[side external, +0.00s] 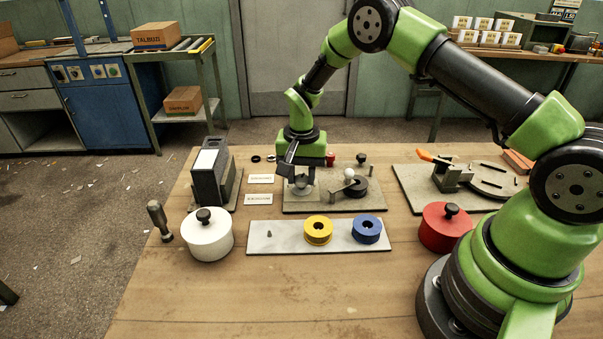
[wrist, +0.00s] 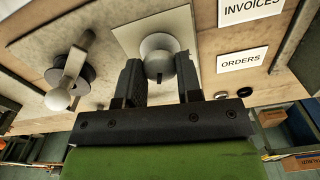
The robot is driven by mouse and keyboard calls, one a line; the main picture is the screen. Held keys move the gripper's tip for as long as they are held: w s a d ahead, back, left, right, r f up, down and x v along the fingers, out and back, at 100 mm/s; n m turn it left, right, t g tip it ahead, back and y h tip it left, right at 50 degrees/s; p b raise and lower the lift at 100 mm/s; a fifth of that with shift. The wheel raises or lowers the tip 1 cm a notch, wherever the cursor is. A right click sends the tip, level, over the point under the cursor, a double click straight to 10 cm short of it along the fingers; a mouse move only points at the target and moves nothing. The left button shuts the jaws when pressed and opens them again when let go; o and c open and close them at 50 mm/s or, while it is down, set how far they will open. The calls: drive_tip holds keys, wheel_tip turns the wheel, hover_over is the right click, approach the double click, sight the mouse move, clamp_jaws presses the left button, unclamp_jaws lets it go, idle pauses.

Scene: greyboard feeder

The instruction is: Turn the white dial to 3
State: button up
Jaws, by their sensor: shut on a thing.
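The white dial (side external: 301,187) sits on a light square plate at the left end of a grey board, on the wooden table. In the wrist view the dial (wrist: 157,42) is a pale round disc with a rounded knob in its middle. My gripper (side external: 299,179) points down over the dial. In the wrist view my gripper (wrist: 159,72) has one dark finger on each side of the knob, shut on it. No numbers or pointer on the dial can be read; the fingers partly hide it.
Right of the dial is a crank with a white ball (side external: 349,173). In front are a white lidded pot (side external: 207,238), yellow ring (side external: 318,231), blue ring (side external: 367,230) and red pot (side external: 444,232).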

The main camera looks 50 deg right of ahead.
drive_tip(key=shift+r, duration=0.1)
drive_tip(key=o, duration=0.9)
drive_tip(key=shift+o, duration=0.2)
wheel_tip(320, 180, up, 10)
wheel_tip(320, 180, up, 10)
drive_tip(key=n+t, duration=0.2)
hover_over(301, 177)
drive_tip(key=s+a, duration=0.2)
drive_tip(key=s, duration=0.2)
drive_tip(key=s+a+r+t, duration=0.1)
drive_tip(key=s+r, duration=0.4)
drive_tip(key=s+a+r+n+t+y, duration=0.1)
drive_tip(key=s+n+t, duration=0.1)
drive_tip(key=s, duration=0.5)
drive_tip(key=s+a+r+n+t+y, duration=0.1)
drive_tip(key=s+r+n+t, duration=0.1)
drive_tip(key=s, duration=0.6)
drive_tip(key=shift+s+a, duration=0.3)
drive_tip(key=shift+a, duration=0.1)
